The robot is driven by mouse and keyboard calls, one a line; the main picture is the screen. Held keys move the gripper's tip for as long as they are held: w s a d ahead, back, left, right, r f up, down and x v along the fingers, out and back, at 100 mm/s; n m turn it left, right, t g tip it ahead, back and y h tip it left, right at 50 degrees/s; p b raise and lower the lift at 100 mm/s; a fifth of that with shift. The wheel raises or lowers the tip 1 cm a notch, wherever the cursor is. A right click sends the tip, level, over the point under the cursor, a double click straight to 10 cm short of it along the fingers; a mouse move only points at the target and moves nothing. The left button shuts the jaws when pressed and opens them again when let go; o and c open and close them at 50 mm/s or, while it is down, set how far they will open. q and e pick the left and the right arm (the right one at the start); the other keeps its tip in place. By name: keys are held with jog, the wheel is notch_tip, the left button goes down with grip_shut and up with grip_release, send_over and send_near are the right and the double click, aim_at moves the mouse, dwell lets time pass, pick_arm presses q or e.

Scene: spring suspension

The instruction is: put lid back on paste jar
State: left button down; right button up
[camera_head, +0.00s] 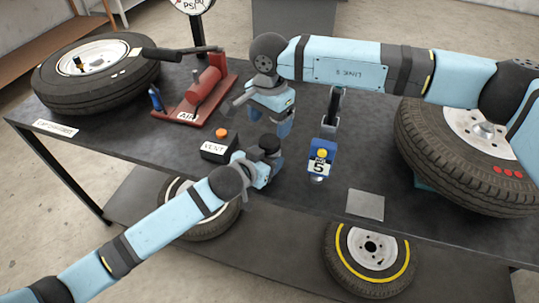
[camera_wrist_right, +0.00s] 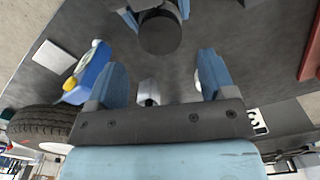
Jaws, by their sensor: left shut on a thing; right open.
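My left gripper (camera_head: 266,158) is shut on a dark cylinder with a flat round top (camera_head: 270,143), held low over the front part of the bench. The cylinder also shows at the top of the right wrist view (camera_wrist_right: 160,34), with the left gripper's grey parts around it. It looks like the paste jar, but I cannot tell whether a separate lid is on it. My right gripper (camera_head: 268,118) is open above and behind the cylinder. Its two blue fingers (camera_wrist_right: 160,72) are apart, with no thing clearly held between them. I cannot make out a separate lid.
The VENT box (camera_head: 216,150) is just left. A red air pump (camera_head: 200,92) and tyres (camera_head: 95,75) (camera_head: 470,150) sit on the dark bench (camera_head: 130,140).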

aim_at(270, 141)
notch_tip(270, 141, down, 6)
jog(key=shift+r, duration=0.1)
jog(key=c, duration=0.9)
jog(key=shift+m, duration=1.7)
jog(key=shift+c, duration=0.2)
jog(key=o, duration=1)
